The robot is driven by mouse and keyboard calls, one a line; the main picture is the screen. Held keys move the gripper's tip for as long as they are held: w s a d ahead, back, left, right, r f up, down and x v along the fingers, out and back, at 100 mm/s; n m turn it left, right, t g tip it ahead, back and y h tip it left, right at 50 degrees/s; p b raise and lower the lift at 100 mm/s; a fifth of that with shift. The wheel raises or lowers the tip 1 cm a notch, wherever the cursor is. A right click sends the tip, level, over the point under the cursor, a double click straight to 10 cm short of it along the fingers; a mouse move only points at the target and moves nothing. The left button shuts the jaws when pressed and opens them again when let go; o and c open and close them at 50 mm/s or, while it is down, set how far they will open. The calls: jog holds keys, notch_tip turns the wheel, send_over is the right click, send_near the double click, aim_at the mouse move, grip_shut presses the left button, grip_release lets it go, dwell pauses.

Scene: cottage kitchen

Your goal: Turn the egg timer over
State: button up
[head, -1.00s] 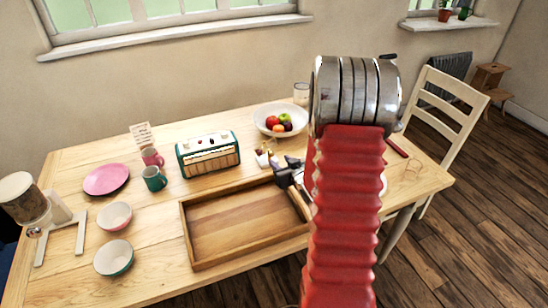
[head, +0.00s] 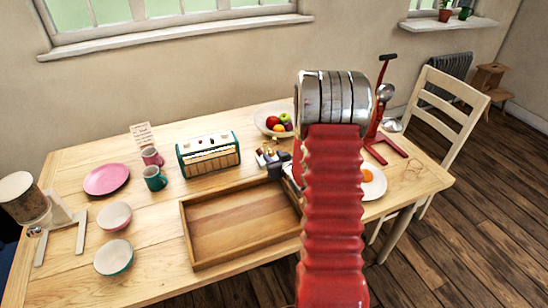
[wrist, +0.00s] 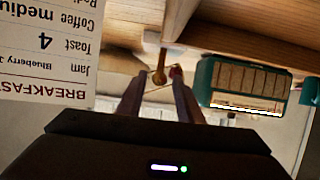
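My gripper (head: 272,163) is low over the table, at the back right corner of the wooden tray. In the wrist view, where print appears upside down, its two fingers (wrist: 158,88) stand apart. A small gold knob-like piece (wrist: 159,76) shows between or beyond their tips, with a reddish bit beside it. I cannot tell whether the fingers touch it. In the head view a small gold and pale object (head: 263,155) stands by the gripper, probably the egg timer. The gripper partly covers it, and its glass and sand cannot be made out.
A fruit bowl (head: 262,120) is behind. A breakfast card (wrist: 45,60) is close in the wrist view. A white plate (head: 377,190) and red stand (head: 385,150) are right of my arm.

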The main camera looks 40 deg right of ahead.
grip_shut()
jog(key=shift+y, duration=0.3)
jog(key=shift+s+d+f+m+t+y, duration=0.1)
jog(key=shift+d+m+t+y, duration=0.1)
jog(key=shift+m+y, duration=0.6)
jog(key=shift+d+f+m+t+y, duration=0.1)
jog(key=shift+m+t+y, duration=0.15)
jog(key=shift+m, duration=1.05)
jog(key=shift+y, duration=0.25)
jog(key=shift+r, duration=0.1)
jog(key=shift+o, duration=0.9)
grip_release()
